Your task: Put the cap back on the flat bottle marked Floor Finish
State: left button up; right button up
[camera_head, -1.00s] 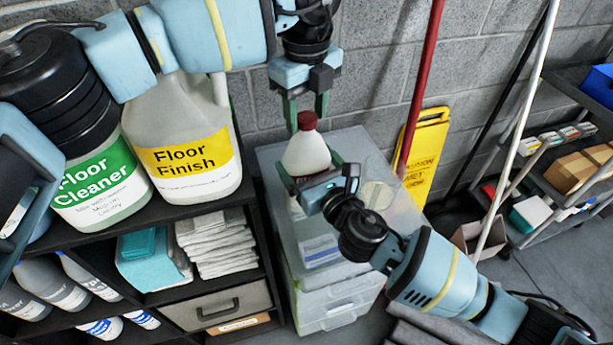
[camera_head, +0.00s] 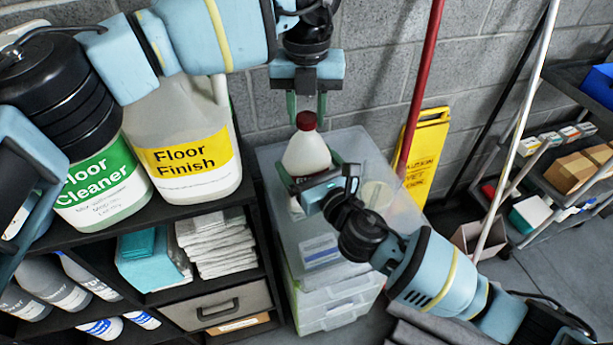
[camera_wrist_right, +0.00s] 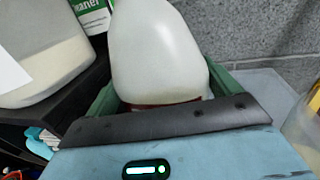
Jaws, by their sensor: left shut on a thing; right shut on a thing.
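A white bottle (camera_head: 305,156) with a tapered top stands upright over the clear plastic drawer unit. My right gripper (camera_head: 312,178) is shut on its lower body. The bottle also shows in the right wrist view (camera_wrist_right: 155,50), with a strip of dark red label low down; the label's words are hidden. A red cap (camera_head: 306,120) is at the top of the bottle's neck. My left gripper (camera_head: 307,108) points down from above and is shut on the cap. I cannot tell how firmly the cap sits. A large jug (camera_head: 187,150) with a yellow Floor Finish label stands on the shelf.
A Floor Cleaner jug (camera_head: 100,185) stands left on the black shelf (camera_head: 200,212), above folded cloths. The drawer unit (camera_head: 350,225) stands beside the shelf. A red pole (camera_head: 420,80) and a yellow caution sign (camera_head: 424,155) are behind. A grey cart (camera_head: 575,180) stands at right.

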pick_arm(q)
jog(key=shift+m, duration=0.6)
jog(key=o, duration=1.1)
jog(key=shift+c, duration=0.2)
jog(key=shift+r, duration=2.25)
jog(key=shift+c, duration=0.4)
